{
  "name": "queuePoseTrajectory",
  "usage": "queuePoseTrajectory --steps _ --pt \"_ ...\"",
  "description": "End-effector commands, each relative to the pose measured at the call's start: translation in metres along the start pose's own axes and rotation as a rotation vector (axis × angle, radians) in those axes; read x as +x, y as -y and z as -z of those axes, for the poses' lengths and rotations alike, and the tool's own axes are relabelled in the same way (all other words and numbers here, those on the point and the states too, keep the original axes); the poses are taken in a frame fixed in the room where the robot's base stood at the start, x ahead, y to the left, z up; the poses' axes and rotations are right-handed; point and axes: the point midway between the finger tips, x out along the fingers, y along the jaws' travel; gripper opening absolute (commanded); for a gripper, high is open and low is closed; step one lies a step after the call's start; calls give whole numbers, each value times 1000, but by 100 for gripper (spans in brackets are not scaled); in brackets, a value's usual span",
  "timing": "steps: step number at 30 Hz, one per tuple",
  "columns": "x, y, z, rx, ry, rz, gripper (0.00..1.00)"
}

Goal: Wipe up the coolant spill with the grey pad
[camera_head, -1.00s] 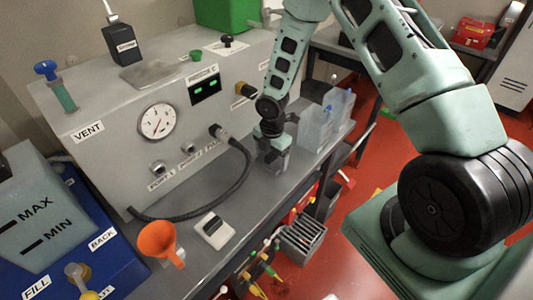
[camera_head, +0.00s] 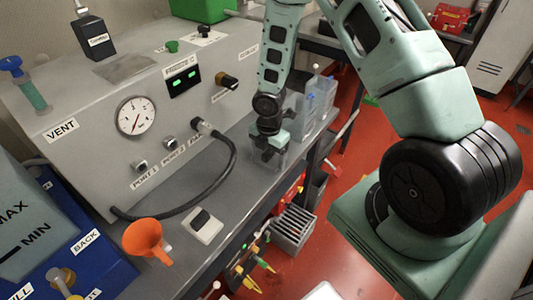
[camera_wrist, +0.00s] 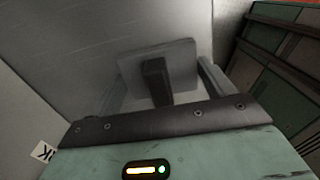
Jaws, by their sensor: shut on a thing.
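My gripper (camera_head: 269,150) is low over the grey bench top (camera_head: 236,205), right of the hose on the control box. In the wrist view my gripper (camera_wrist: 158,88) is shut on the dark upright grip of the grey pad (camera_wrist: 184,55), a flat square plate. The pad is over a plain grey surface; whether it touches is hard to tell. In the head view the pad is mostly hidden by my gripper and cannot be made out clearly. I cannot make out the coolant spill in either view.
The control box (camera_head: 105,112) with a gauge and black hose (camera_head: 222,180) stands along the bench's back. Clear bins (camera_head: 318,97) stand right of my gripper. An orange funnel (camera_head: 146,240) and a white device (camera_head: 203,226) are nearer. The bench's front edge drops to the red floor.

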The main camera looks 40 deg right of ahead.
Motion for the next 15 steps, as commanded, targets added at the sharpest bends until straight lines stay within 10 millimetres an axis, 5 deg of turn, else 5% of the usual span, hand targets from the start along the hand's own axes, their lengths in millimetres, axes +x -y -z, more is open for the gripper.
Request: queuePoseTrajectory --steps 7,15 --pt "-2 6 1 2 -2 18 60" --pt "-29 4 0 2 -1 11 60"
